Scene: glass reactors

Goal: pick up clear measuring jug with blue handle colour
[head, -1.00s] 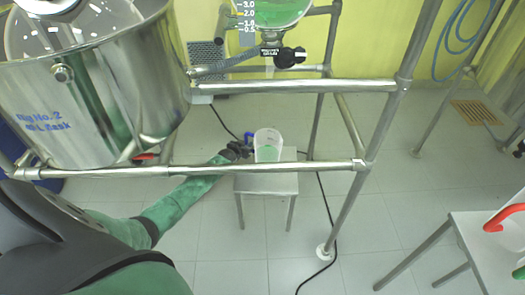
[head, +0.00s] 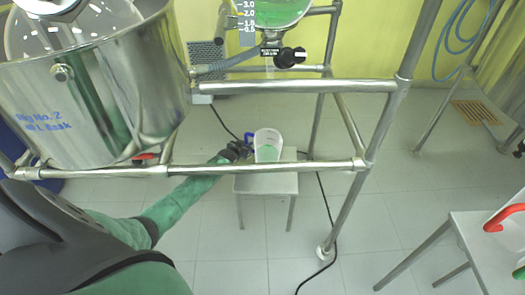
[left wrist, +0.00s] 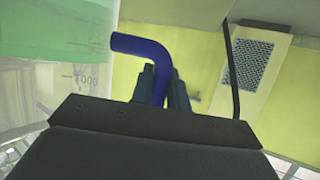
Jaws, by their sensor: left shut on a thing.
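The clear measuring jug (head: 268,142) with green liquid in it is upright at the small metal stool, behind the frame's front rail. Its blue handle (head: 249,137) points left, toward my left gripper (head: 238,150). In the left wrist view the blue handle (left wrist: 150,55) runs down between the fingers of my left gripper (left wrist: 160,88), which is shut on it. The jug's clear wall with markings (left wrist: 70,70) fills the upper left there. I cannot tell whether the jug's base touches the stool. My right gripper is not in view.
The stool (head: 266,184) stands under the jug. A metal frame with a front rail (head: 240,168) crosses above my left forearm. A large steel vessel (head: 95,95) is at the left. A black cable (head: 325,205) lies on the floor. A red-handled jug (head: 504,217) stands on a right-hand stool.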

